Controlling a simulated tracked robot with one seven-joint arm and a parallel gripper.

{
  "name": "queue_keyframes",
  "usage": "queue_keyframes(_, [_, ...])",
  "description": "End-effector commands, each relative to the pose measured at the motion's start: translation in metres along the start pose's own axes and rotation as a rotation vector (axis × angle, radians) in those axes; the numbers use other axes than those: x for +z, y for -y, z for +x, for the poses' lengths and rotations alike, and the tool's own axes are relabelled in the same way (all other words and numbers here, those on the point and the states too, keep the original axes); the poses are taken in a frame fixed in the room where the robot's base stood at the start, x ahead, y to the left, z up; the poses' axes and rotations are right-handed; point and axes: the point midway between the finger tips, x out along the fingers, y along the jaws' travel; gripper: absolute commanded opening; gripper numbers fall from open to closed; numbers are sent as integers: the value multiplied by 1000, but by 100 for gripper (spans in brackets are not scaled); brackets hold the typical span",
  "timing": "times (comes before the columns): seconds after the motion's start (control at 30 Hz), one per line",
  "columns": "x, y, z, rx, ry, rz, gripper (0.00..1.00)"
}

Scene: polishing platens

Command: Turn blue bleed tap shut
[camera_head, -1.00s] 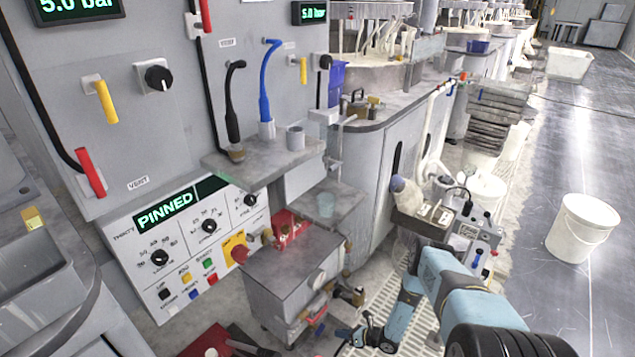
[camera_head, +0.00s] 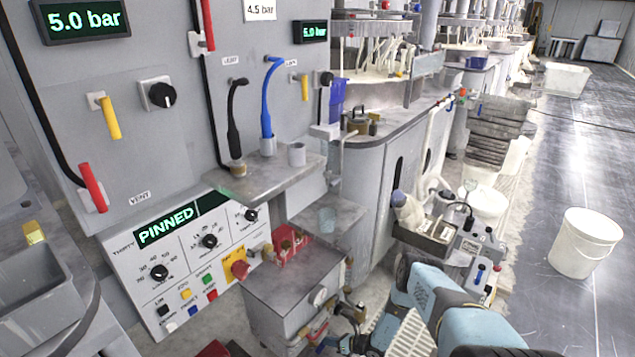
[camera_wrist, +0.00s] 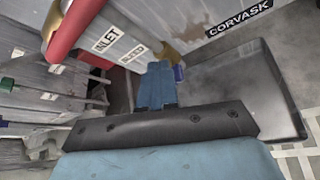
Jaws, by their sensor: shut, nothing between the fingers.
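My gripper shows in the wrist view (camera_wrist: 157,84) as two blue fingers pressed together, shut and empty. A small dark blue piece (camera_wrist: 179,73) shows just past the fingertips on the right; it may be the blue bleed tap, but it is too small and partly covered to be sure. I cannot tell whether the fingers touch it. Beside it are a red pipe (camera_wrist: 82,24), brass fittings and a plate marked INLET (camera_wrist: 110,39). In the head view my arm reaches low beside the grey cabinet (camera_head: 290,290), and the fingertips are not clear there.
A grey slab (camera_wrist: 235,85) lies right of the fingers in the wrist view. In the head view, a control panel reads PINNED (camera_head: 165,226), and a gauge unit (camera_head: 470,246) stands behind my arm. A white bucket (camera_head: 583,243) is on open floor at right.

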Motion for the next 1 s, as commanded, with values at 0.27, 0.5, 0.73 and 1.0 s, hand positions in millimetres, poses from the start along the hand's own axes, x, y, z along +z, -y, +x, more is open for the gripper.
queue_keyframes(0.27, [-1, 0, 0, 0, 0, 0, 0])
queue_keyframes(0.5, [-2, 0, 1, 0, 0, 0, 0])
queue_keyframes(0.73, [-5, 0, 2, 1, -1, 0, 0])
queue_keyframes(1.0, [-7, 0, 4, 1, -1, 0, 0])
